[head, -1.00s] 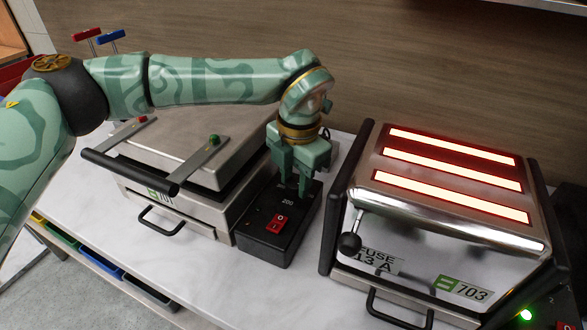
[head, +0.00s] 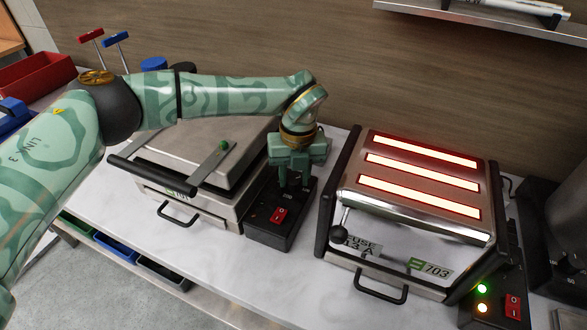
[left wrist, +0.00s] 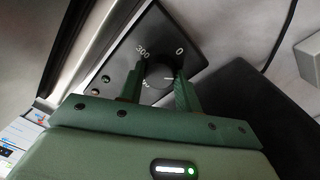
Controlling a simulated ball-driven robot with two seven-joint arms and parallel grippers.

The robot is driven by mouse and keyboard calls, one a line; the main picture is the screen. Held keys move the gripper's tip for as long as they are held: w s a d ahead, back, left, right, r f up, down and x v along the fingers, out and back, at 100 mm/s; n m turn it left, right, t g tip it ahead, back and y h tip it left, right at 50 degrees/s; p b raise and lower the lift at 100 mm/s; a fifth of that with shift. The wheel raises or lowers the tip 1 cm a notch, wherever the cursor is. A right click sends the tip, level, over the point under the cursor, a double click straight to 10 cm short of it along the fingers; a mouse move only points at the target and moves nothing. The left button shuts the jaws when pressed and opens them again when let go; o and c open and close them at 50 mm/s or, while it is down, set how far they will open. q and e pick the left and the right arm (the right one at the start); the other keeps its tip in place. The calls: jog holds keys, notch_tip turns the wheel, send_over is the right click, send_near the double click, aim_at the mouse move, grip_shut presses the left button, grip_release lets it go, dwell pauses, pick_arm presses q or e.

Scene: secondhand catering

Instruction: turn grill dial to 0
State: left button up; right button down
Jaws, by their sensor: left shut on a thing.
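The grill (head: 215,150) is a steel contact press with a black front handle. In the left wrist view the round black grill dial (left wrist: 158,74) sits on the panel between the printed marks 300 and 0. A short pale line shows on the dial, but its exact reading is hard to tell. My left gripper (head: 295,184) points down on the box and hides the dial in the head view. In the left wrist view its fingers (left wrist: 157,86) are shut on the dial from both sides. My right gripper is not in view.
A second appliance (head: 420,195) with glowing bars and a label 703 stands to the right. Its own switch box (head: 497,300) has lit lamps. A strip of white counter (head: 285,270) is clear in front. A shelf (head: 480,18) hangs at the upper right.

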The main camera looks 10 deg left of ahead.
aim_at(296, 175)
pick_arm(q)
jog(key=n+p, duration=0.1)
jog(key=n, duration=0.1)
jog(key=n+p, duration=0.3)
jog(key=shift+w+r+n, duration=0.15)
jog(key=shift+r+n, duration=0.15)
jog(key=shift+a+f+n+p, duration=0.15)
jog(key=shift+n+p, duration=1.05)
jog(key=shift+n, duration=0.6)
jog(key=o, duration=1)
jog(key=shift+f, duration=0.1)
jog(key=shift+c, duration=0.2)
notch_tip(296, 175, up, 16)
jog(key=p, duration=0.1)
jog(key=shift+w+d, duration=0.25)
jog(key=shift+w, duration=0.2)
